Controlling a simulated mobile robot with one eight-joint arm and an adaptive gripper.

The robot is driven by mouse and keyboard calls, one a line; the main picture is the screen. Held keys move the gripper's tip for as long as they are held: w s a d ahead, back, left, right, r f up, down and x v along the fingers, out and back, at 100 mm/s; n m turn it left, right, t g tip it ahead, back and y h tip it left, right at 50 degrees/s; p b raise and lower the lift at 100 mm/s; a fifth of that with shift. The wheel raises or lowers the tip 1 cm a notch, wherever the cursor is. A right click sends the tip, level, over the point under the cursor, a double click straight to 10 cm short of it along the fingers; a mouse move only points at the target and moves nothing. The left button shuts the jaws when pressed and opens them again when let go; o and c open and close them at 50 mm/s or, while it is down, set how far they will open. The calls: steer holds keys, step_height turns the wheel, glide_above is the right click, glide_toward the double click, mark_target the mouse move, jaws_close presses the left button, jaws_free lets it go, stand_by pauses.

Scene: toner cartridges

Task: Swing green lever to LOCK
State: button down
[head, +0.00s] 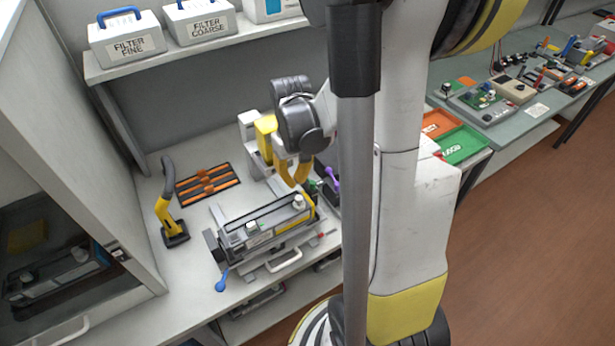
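A small patch of green (313,186), possibly the green lever, shows at the back right end of the grey cartridge fixture (270,226). Most of it is hidden, and I cannot read a LOCK mark or tell its angle. My gripper (300,176), with yellow parts, hangs over the back right of the fixture, close to the green patch. I cannot tell whether it touches anything or how far its fingers are apart. A blue-ended lever (221,281) sticks out at the fixture's front left. A purple handle (332,179) stands right of the green patch.
A black and yellow handled tool (168,208) stands left of the fixture. An orange and black rack (208,182) lies behind it. A shelf with filter boxes (127,39) is above. Green (461,145) and orange trays lie right. My arm hides the fixture's right side.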

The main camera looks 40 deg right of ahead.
steer(key=shift+s, duration=0.1)
stand_by(0.3)
steer(key=shift+s+a, duration=0.15)
steer(key=shift+s, duration=0.05)
steer(key=shift+r, duration=0.1)
